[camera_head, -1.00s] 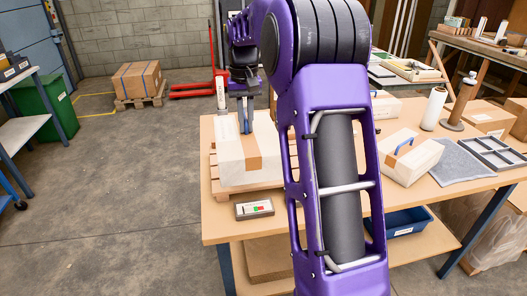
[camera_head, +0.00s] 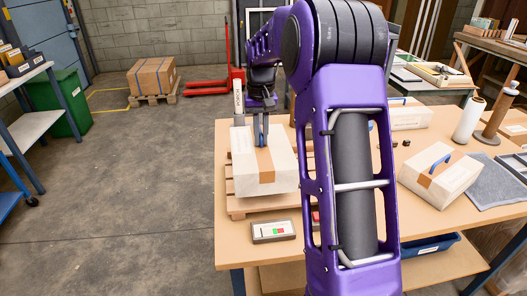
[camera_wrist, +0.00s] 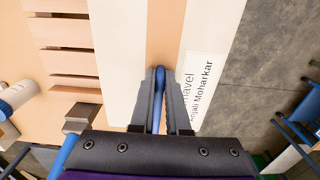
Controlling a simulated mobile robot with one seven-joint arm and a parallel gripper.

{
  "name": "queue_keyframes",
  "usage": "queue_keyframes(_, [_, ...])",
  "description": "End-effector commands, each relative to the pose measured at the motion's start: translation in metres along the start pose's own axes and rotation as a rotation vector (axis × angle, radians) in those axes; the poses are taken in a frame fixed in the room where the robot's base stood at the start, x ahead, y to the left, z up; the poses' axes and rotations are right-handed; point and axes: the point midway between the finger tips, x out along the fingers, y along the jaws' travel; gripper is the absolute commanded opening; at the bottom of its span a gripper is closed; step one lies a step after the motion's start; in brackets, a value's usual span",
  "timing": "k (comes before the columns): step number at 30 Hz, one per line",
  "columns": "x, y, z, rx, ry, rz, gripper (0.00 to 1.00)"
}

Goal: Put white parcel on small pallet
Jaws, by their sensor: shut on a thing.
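A white parcel (camera_head: 240,160) with a brown tape band and a blue handle is on or just above the small wooden pallet (camera_head: 245,206) at the table's left end. I cannot tell if its underside touches the slats. My gripper (camera_head: 261,143) is above the parcel, shut on its blue handle. In the wrist view, the handle (camera_wrist: 159,88) lies between the fingers (camera_wrist: 159,115). The parcel (camera_wrist: 118,40) shows its tape and a printed label there. Pallet slats (camera_wrist: 62,33) show to its left and grey floor to its right.
The table (camera_head: 235,240) also bears a small panel with coloured buttons (camera_head: 273,231), another white handled parcel (camera_head: 440,180), a third farther back (camera_head: 408,116), a grey mat (camera_head: 488,183) and a white roll (camera_head: 468,119). The floor on the left is open.

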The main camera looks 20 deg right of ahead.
Motion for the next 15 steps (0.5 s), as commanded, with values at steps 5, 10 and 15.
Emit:
queue_keyframes(5, [0.009, 0.0, 0.0, 0.0, 0.002, 0.0, 0.0])
queue_keyframes(10, [0.03, 0.0, 0.0, 0.0, 0.002, 0.0, 0.0])
queue_keyframes(15, [0.039, 0.0, -0.001, -0.001, 0.005, 0.0, 0.0])
